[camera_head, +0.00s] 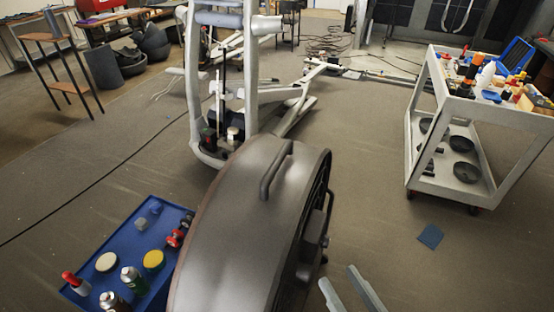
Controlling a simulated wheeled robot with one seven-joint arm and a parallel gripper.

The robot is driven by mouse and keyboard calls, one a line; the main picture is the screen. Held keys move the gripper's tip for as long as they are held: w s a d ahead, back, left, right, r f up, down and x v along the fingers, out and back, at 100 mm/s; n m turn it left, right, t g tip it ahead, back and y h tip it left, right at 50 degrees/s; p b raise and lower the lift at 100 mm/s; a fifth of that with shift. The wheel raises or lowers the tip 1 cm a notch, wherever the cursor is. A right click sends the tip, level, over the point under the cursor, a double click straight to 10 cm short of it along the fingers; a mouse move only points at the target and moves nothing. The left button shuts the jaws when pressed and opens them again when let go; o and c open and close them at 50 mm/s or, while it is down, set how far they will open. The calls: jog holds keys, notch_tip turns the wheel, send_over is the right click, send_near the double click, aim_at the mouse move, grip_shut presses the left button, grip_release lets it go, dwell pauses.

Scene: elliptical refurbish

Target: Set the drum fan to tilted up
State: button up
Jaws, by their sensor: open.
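The drum fan (240,215) is a large dark grey drum in the lower middle of the head view, seen from its side and top. A bar handle (275,170) stands on its top. Its grille side faces right and shows only as a narrow edge; I cannot tell its tilt exactly. My gripper (338,282) shows at the bottom edge, right of the fan, with two grey fingers apart and nothing seen between them. It appears apart from the fan. The fan's base and lower part are hidden.
A blue tray (178,215) with cans and bottles lies left of the fan. An elliptical machine (222,80) stands just behind it. A grey cart (412,150) with tools is at right. A blue cloth (430,236) lies on the floor. Floor between fan and cart is mostly clear.

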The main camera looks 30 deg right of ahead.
aim_at(278, 163)
jog(key=w+d+r+m, duration=0.1)
jog(key=w+m, duration=0.3)
jog(key=w, duration=0.4)
jog(key=w+d+r+m+g+p, duration=0.1)
jog(key=w+m, duration=0.4)
jog(key=w, duration=0.3)
jog(key=w+d+r+m+p, duration=0.1)
jog(key=w+m, duration=0.3)
jog(key=w, duration=0.5)
jog(key=shift+m, duration=0.3)
jog(key=shift+f+m+g, duration=0.4)
jog(key=shift+f+m, duration=0.2)
jog(key=shift+m, duration=0.2)
jog(key=shift+w+d+f+p, duration=0.1)
jog(key=shift+w+f+p, duration=0.1)
jog(key=shift+w, duration=1.1)
jog(key=shift+w+d+f+p, duration=0.1)
jog(key=shift+w+f+p, duration=0.1)
jog(key=shift+w, duration=1.05)
jog(key=shift+w+f+p, duration=0.1)
jog(key=shift+w+p, duration=0.1)
jog(key=shift+w, duration=1.1)
grip_shut()
